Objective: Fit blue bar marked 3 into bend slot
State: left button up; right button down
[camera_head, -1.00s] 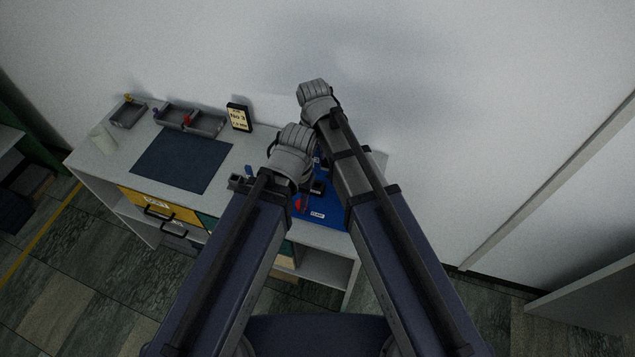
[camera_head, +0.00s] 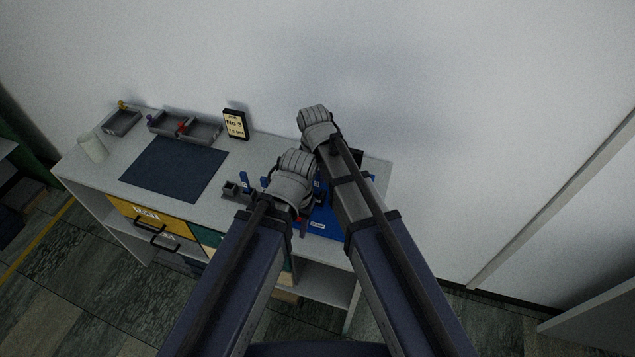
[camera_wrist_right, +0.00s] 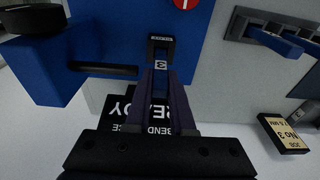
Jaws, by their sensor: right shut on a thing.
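My right gripper (camera_wrist_right: 160,80) is shut on the blue bar (camera_wrist_right: 160,66), whose white label reads 3. A small black labelled block (camera_wrist_right: 161,43) sits just beyond the bar on the blue press (camera_wrist_right: 110,35). I cannot tell whether the bar's end is inside an opening there. The press has a dark slot (camera_wrist_right: 104,69) to the left. In the head view the press's blue base (camera_head: 325,222) shows partly under my arms. Both arms' grey wrists hide the fingertips there, so the left jaws cannot be made out.
A black sign (camera_wrist_right: 145,112) reads READY and BEND. A job card (camera_head: 235,124) reads No 3. A dark holder (camera_wrist_right: 270,30) carries another blue bar (camera_wrist_right: 277,42). Grey trays (camera_head: 185,127), a dark mat (camera_head: 175,168) and a white cup (camera_head: 93,148) stand left on the table.

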pick_arm(q)
jog(key=shift+f, duration=0.75)
pick_arm(e)
jog(key=shift+f, duration=0.75)
pick_arm(q)
jog(key=shift+b, duration=0.3)
pick_arm(e)
jog(key=shift+f, duration=0.2)
jog(key=c, duration=1.1)
grip_release()
pick_arm(q)
jog(key=shift+f, duration=0.2)
pick_arm(e)
jog(key=shift+o, duration=0.2)
pick_arm(q)
jog(key=shift+r, duration=0.15)
pick_arm(e)
jog(key=shift+r, duration=0.15)
